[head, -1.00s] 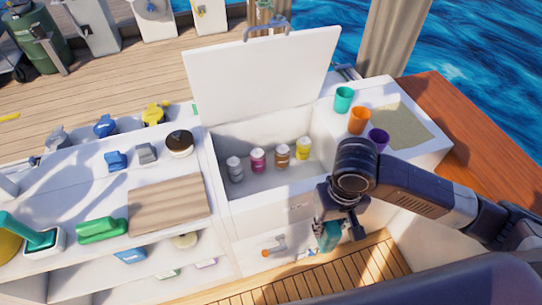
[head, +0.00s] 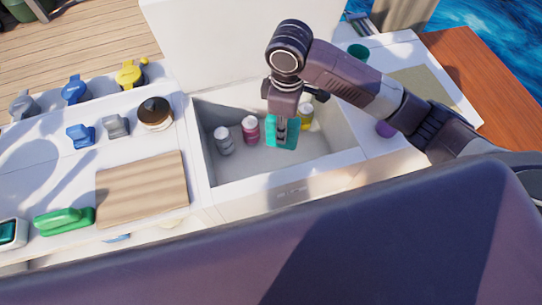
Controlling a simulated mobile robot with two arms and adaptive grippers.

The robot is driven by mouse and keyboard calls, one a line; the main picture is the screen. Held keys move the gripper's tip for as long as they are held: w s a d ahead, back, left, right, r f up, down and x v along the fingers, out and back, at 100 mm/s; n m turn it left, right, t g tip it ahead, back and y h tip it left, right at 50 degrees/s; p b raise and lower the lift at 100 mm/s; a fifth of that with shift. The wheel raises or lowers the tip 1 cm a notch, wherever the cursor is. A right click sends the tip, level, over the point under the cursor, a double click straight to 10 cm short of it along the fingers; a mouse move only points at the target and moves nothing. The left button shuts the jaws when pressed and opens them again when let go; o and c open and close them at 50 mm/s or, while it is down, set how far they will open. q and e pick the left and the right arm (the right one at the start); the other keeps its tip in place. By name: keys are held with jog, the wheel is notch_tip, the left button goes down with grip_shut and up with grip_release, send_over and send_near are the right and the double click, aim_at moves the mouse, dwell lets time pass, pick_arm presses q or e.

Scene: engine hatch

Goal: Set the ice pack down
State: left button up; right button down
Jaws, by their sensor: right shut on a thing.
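The ice pack (head: 272,131) is a teal block. My right gripper (head: 282,122) is shut on it and holds it over the open white cooler box (head: 246,179), in front of the bottles. Whether the pack touches the box floor I cannot tell. A grey-white bottle (head: 224,143) and a magenta bottle (head: 250,130) stand in the box to its left. A yellow bottle (head: 306,116) stands to its right, partly behind my gripper. The brown bottle is hidden. My left gripper is out of view.
The white lid (head: 215,45) stands open behind the box. A wooden board (head: 142,188) lies on the counter to the left. A teal cup (head: 357,52) and a purple cup (head: 385,129) are near my right arm. The box's front floor is clear.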

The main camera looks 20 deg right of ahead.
jog(key=shift+w+a+f+n+b, duration=0.3)
jog(key=shift+w+f+n+b, duration=0.05)
jog(key=shift+w+f+n, duration=0.25)
jog(key=shift+f, duration=0.3)
notch_tip(320, 180, down, 19)
jog(key=shift+f+b, duration=0.1)
jog(key=shift+b, duration=0.3)
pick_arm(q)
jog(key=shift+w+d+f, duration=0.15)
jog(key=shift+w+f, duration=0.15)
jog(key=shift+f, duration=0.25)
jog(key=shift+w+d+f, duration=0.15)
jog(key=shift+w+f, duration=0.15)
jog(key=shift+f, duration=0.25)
pick_arm(e)
jog(key=c, duration=1.6)
grip_release()
jog(key=shift+f, duration=0.1)
